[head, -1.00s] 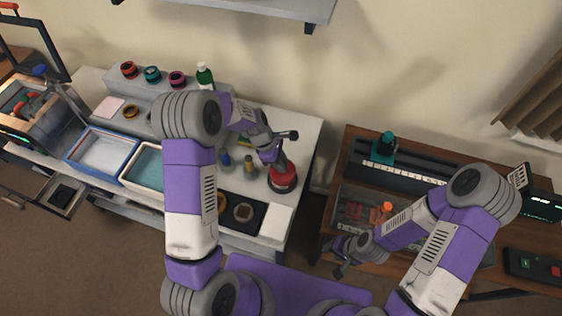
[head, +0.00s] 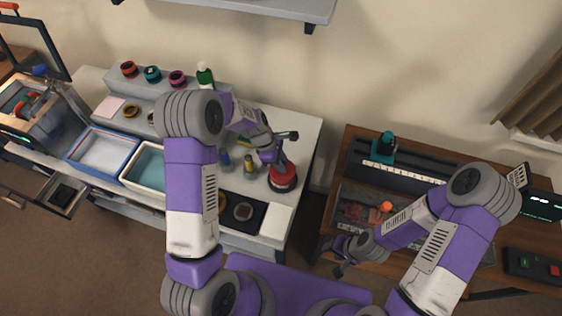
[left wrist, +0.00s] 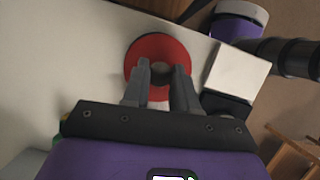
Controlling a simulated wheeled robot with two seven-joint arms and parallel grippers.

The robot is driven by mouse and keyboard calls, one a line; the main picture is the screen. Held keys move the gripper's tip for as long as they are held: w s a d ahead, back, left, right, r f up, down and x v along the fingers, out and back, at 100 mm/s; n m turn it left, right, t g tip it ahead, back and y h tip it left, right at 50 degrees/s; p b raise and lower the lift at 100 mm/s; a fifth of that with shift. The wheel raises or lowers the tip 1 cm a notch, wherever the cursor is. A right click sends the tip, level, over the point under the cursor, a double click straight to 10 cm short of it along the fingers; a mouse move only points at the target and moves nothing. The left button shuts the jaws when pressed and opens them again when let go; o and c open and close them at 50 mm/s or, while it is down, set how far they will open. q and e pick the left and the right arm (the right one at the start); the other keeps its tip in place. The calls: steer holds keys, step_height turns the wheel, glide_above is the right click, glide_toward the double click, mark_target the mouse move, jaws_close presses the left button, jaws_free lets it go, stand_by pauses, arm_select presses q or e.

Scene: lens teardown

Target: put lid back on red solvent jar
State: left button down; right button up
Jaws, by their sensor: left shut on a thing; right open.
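The red solvent jar (head: 284,182) stands near the right end of the white workbench. My left gripper (head: 277,163) is directly above it, pointing down. In the left wrist view, my left gripper (left wrist: 163,70) is shut on the jar's lid (left wrist: 158,45), seen as a red disc with a grey centre between the fingertips. The lid covers the jar from that angle, and I cannot tell whether it touches the rim. My right gripper (head: 340,256) is open and empty, in front of the right-hand wooden bench.
A dark mat (head: 257,217) and a white pad (head: 276,222) lie in front of the jar. Small bottles (head: 249,166) stand to its left. Blue (head: 76,158) and cream (head: 128,180) trays sit further left. A green bottle (head: 205,75) stands behind.

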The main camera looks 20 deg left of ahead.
arm_select(q)
steer(key=shift+c, duration=1.6)
jaws_free()
steer(key=shift+r+p, duration=3.1)
steer(key=shift+r, duration=0.45)
steer(key=shift+c, duration=0.5)
jaws_close()
steer(key=shift+f, duration=0.2)
steer(key=shift+f+b, duration=2.3)
steer(key=shift+f, duration=0.7)
